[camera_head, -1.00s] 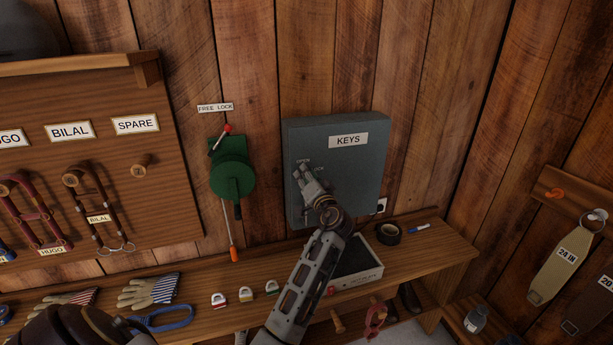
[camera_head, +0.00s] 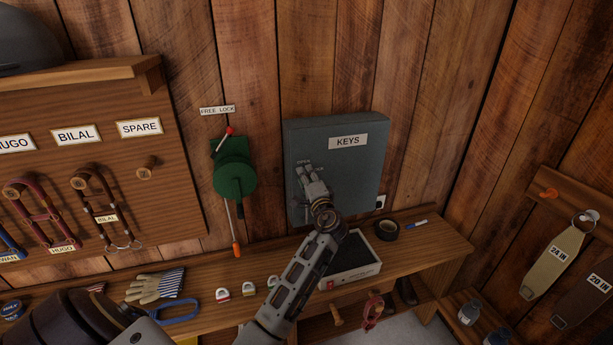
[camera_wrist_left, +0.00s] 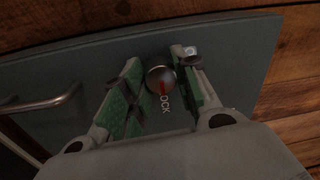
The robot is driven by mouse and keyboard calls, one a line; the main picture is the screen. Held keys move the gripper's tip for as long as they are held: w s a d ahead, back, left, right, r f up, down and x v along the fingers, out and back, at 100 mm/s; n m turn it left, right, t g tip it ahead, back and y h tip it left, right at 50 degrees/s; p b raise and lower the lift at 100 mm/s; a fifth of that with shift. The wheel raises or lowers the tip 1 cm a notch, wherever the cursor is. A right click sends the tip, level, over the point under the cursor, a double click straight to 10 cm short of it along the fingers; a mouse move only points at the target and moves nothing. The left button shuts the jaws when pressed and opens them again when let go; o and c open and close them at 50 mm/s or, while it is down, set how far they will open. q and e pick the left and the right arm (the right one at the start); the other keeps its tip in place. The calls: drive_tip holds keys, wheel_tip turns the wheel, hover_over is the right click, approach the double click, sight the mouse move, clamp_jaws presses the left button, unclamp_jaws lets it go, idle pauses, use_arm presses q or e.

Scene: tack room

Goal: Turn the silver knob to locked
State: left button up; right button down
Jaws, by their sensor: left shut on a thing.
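The grey-blue key cabinet (camera_head: 355,165), labelled KEYS, hangs on the plank wall. The silver knob (camera_wrist_left: 160,77) is on its front; in the head view my gripper hides it. In the left wrist view the knob is round, with a red mark pointing down the picture toward printed letters reading "OCK" (camera_wrist_left: 165,103). My left gripper (camera_head: 305,170) reaches the left part of the cabinet front. Its green-padded fingers (camera_wrist_left: 160,88) stand on either side of the knob, shut on it. My right gripper is not in view.
A metal bar handle (camera_wrist_left: 45,105) shows left of the knob in the wrist view. A green lever device (camera_head: 233,178) hangs left of the cabinet. Below is a wooden shelf (camera_head: 425,240) with a tray (camera_head: 350,275), black tape (camera_head: 387,230), padlocks (camera_head: 248,288) and gloves (camera_head: 155,287).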

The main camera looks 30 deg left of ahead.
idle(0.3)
use_arm(q)
drive_tip(key=o, duration=1)
drive_tip(key=v, duration=1.2)
drive_tip(key=shift+w+d, duration=0.1)
